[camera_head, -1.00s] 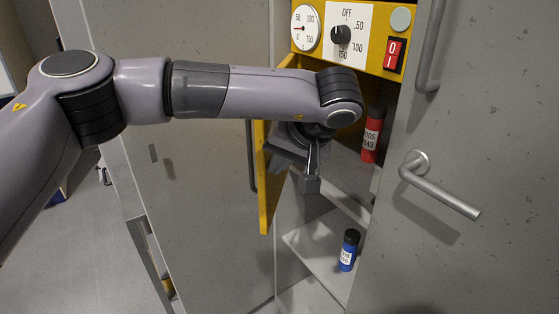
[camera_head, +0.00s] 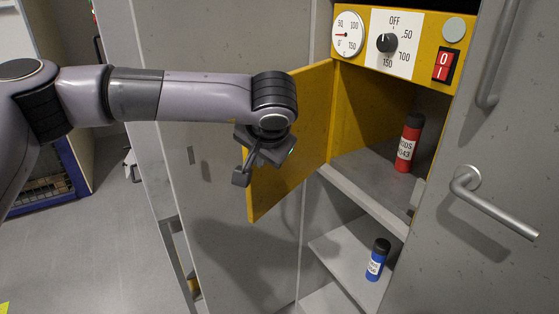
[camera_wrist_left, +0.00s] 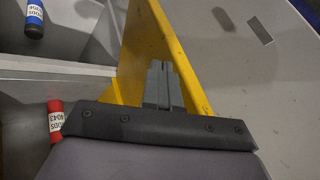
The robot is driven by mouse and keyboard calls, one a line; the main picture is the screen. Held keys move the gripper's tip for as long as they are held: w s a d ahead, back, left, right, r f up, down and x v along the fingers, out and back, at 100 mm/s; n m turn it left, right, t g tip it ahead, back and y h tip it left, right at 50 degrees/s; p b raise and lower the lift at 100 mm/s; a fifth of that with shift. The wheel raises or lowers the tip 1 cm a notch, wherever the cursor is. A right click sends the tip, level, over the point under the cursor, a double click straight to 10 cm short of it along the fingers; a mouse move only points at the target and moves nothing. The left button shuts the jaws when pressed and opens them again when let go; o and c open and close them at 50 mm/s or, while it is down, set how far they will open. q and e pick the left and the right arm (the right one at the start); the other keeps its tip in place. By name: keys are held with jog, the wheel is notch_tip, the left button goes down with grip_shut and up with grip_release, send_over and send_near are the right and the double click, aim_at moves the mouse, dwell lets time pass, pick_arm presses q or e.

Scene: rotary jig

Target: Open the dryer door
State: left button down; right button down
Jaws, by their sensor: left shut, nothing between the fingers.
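The yellow dryer door (camera_head: 300,135) stands swung open, out toward the left, with its hinge side at the dryer's left edge. The dryer (camera_head: 425,40) has a yellow control panel and an open interior. My left gripper (camera_head: 243,178) is shut and empty at the door's free edge. In the left wrist view the shut fingers (camera_wrist_left: 164,88) lie close against the door (camera_wrist_left: 150,40), in the angle between its yellow parts. Whether they touch it I cannot tell. My right gripper is not in view.
A red bottle (camera_head: 409,143) stands inside the dryer. A blue bottle (camera_head: 377,260) stands on the shelf below. A grey cabinet door with a lever handle (camera_head: 490,203) is at the right. Another grey panel (camera_head: 215,230) is behind and below my left gripper. Open floor lies at left.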

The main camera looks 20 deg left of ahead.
pick_arm(q)
jog(key=shift+w+a, duration=0.25)
jog(key=shift+a, duration=0.55)
jog(key=shift+w+a, duration=0.2)
jog(key=shift+a, duration=0.6)
jog(key=shift+w+a, duration=0.25)
jog(key=shift+a, duration=0.55)
